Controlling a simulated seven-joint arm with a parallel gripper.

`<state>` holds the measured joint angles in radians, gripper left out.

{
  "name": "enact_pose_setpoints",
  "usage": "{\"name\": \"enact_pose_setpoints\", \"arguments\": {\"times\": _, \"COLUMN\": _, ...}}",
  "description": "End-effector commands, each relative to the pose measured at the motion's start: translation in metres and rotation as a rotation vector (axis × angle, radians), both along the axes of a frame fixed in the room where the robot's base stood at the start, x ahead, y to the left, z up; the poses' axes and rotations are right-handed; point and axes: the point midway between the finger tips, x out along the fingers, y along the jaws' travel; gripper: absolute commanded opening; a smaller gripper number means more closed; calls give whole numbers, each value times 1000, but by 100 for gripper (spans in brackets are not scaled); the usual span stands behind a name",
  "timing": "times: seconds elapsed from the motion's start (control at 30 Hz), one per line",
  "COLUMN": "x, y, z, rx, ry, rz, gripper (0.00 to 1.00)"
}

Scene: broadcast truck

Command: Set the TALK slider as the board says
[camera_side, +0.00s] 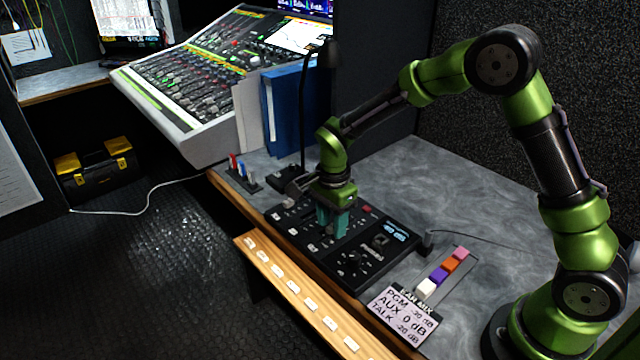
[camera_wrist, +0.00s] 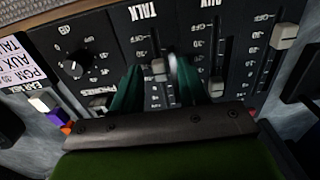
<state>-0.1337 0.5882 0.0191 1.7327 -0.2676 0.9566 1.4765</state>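The black control panel (camera_side: 300,232) lies on the grey desk. In the wrist view, the TALK slider knob (camera_wrist: 158,68) is a pale block in the slot below the TALK label (camera_wrist: 142,12). My gripper (camera_wrist: 160,72) has teal fingers standing apart on either side of this knob. I cannot tell whether either finger touches it. In the side view, my gripper (camera_side: 334,226) points down over the panel and hides the knob. The board (camera_side: 403,315), headed EAR MIX, lists PGM, AUX 0 dB and TALK, which appears to read -20 dB.
The AUX slider knob (camera_wrist: 217,88) is close beside the right finger. Another slider knob (camera_wrist: 285,36) is farther right, and a rotary knob (camera_wrist: 74,64) is at left. Coloured blocks (camera_side: 442,273) stand beside the board. A lamp (camera_side: 303,110) and blue binders (camera_side: 290,105) stand behind the panel.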

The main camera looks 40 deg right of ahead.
Motion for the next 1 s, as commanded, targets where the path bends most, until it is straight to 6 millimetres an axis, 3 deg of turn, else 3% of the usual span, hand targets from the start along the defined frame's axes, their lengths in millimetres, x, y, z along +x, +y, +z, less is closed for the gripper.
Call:
{"name": "enact_pose_setpoints", "arguments": {"times": 0.23, "x": 0, "y": 0, "z": 1, "rx": 0, "ry": 0, "rz": 0, "gripper": 43}}
{"name": "enact_pose_setpoints", "arguments": {"times": 0.37, "x": 1, "y": 0, "z": 12, "rx": -1, "ry": -3, "rz": 1, "gripper": 43}}
{"name": "enact_pose_setpoints", "arguments": {"times": 0.8, "x": 1, "y": 0, "z": 114, "rx": 0, "ry": -6, "rz": 1, "gripper": 43}}
{"name": "enact_pose_setpoints", "arguments": {"times": 1.0, "x": 1, "y": 0, "z": 150, "rx": 0, "ry": -4, "rz": 0, "gripper": 43}}
